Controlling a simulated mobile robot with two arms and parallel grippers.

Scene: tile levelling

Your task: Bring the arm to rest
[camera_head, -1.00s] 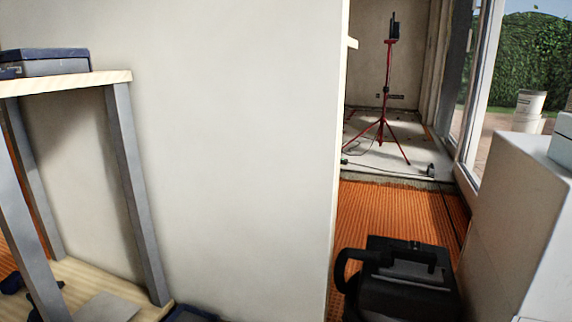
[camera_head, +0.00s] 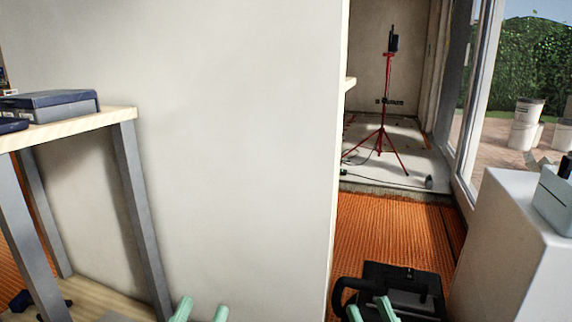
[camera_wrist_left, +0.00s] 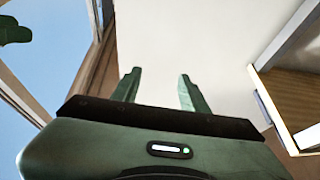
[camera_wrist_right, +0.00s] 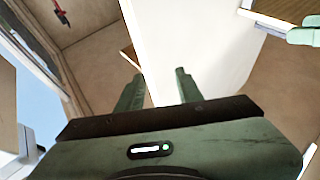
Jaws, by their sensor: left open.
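The tips of my left gripper (camera_head: 202,312) show at the bottom edge of the head view, in front of the pale wall. In the left wrist view its two green fingers (camera_wrist_left: 158,90) stand apart with nothing between them. The tips of my right gripper (camera_head: 371,312) show at the bottom edge, in front of the black case (camera_head: 410,285). In the right wrist view its fingers (camera_wrist_right: 158,92) are also apart and empty. Most of both arms is out of the head view.
A wooden-topped workbench (camera_head: 75,127) with blue boxes (camera_head: 55,105) stands at left. The wall (camera_head: 240,150) fills the middle. A white block (camera_head: 515,235) stands at right. Orange matting (camera_head: 385,225) leads back to a red tripod (camera_head: 382,120).

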